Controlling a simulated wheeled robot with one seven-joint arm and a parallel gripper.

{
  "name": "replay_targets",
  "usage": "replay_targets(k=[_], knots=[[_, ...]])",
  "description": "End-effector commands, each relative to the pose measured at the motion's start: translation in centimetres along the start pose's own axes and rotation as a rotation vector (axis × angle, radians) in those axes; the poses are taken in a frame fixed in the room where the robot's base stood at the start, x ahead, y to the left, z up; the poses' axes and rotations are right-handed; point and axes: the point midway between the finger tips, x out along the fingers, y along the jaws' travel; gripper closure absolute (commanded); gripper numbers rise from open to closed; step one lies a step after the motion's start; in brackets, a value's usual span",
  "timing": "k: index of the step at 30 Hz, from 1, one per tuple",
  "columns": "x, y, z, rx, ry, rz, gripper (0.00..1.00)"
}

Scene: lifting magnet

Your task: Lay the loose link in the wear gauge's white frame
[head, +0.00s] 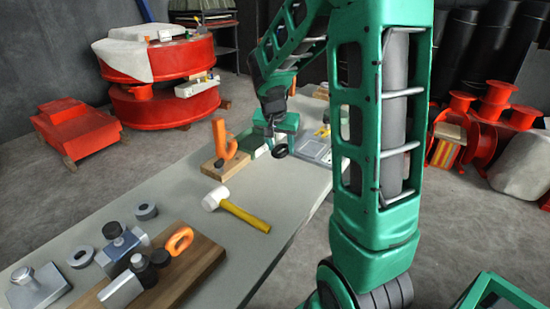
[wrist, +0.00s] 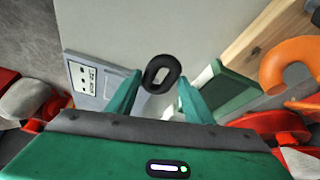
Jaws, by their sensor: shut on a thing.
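My gripper (wrist: 160,88) is shut on a dark oval link (wrist: 160,73), which sits between the fingertips with its hole showing. In the head view my gripper (head: 281,142) holds the link (head: 280,152) above the bench, near its far end. A grey plate with a white label (wrist: 84,82), seemingly the wear gauge, lies to the left of the link in the wrist view. In the head view the plate (head: 318,152) lies just right of my gripper, partly behind my arm. I cannot make out its white frame clearly.
An orange hook (head: 222,140) stands on a wooden board (head: 222,166) left of my gripper, beside a green block (wrist: 228,92). A white-headed mallet (head: 240,212) lies mid-bench. Shackle parts and an orange link (head: 179,240) are at the near end.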

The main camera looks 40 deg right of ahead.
Motion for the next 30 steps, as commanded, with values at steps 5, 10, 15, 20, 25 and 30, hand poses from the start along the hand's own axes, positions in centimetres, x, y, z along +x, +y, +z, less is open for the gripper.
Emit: replay_targets(k=[5, 10, 15, 20, 25, 30], knots=[[1.3, 0.0, 0.5, -0.001, -0.002, 0.001, 0.9], [3.4, 0.0, 1.5, -0.002, -0.002, 0.001, 0.9], [3.6, -0.1, 1.6, -0.001, 0.0, -0.001, 0.9], [3.7, -0.1, 1.7, -0.001, 0.0, -0.001, 0.9], [3.8, -0.2, 1.8, -0.002, -0.001, -0.001, 0.34], [3.8, -0.2, 1.8, -0.003, -0.001, -0.001, 0.34]])
